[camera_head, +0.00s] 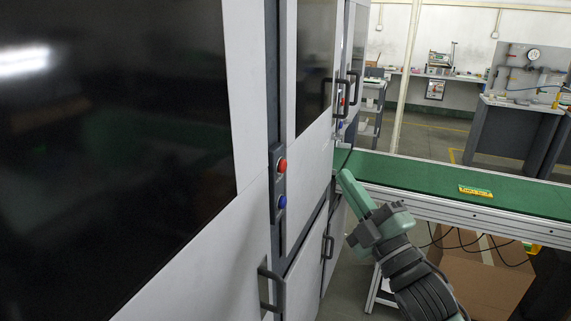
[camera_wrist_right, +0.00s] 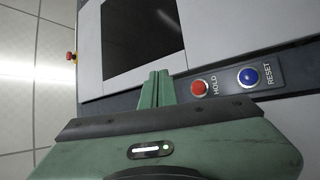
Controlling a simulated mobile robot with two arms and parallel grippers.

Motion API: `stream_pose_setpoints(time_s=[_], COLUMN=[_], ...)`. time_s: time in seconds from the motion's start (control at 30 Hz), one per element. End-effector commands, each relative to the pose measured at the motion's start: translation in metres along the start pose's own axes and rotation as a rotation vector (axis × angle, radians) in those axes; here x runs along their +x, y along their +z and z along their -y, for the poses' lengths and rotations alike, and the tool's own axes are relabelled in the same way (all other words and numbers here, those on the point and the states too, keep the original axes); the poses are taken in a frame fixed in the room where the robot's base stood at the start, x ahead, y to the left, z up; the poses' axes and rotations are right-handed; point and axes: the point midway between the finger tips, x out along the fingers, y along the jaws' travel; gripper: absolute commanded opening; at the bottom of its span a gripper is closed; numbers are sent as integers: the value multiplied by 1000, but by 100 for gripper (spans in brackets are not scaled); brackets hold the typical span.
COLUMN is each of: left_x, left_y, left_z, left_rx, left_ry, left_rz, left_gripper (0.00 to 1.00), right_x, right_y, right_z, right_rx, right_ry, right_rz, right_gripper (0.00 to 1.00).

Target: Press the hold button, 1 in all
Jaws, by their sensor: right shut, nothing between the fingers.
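The red hold button (camera_head: 282,165) sits on a dark vertical strip of the machine front, above a blue button (camera_head: 282,202). In the right wrist view the red button (camera_wrist_right: 200,88) has the label HOLD beside it, and the blue button (camera_wrist_right: 248,77) has the label RESET. My right gripper (camera_head: 346,176) is shut and empty, to the right of the buttons in the head view and apart from them. In the right wrist view its fingertips (camera_wrist_right: 156,78) show left of the red button. My left gripper is not in view.
Door handles (camera_head: 271,290) stick out from the machine front below the buttons. A green conveyor (camera_head: 420,180) with a yellow item (camera_head: 475,191) on it runs behind my right arm. A cardboard box (camera_head: 485,280) stands beneath it. A second red button (camera_wrist_right: 71,57) shows at the machine's far edge.

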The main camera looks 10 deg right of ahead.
Motion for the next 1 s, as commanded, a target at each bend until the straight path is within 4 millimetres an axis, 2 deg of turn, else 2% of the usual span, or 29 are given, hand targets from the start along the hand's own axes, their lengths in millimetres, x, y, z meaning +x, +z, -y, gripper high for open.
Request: stream_pose_setpoints(time_s=[0.37,1.0], left_x=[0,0], left_y=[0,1], left_z=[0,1], left_rx=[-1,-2], left_ry=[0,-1], left_rz=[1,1], left_gripper=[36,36], right_x=[3,56], right_y=[-2,-40], right_z=[3,42], right_rx=[3,4], right_ry=[0,-1], right_rz=[1,2], right_gripper=[0,0])
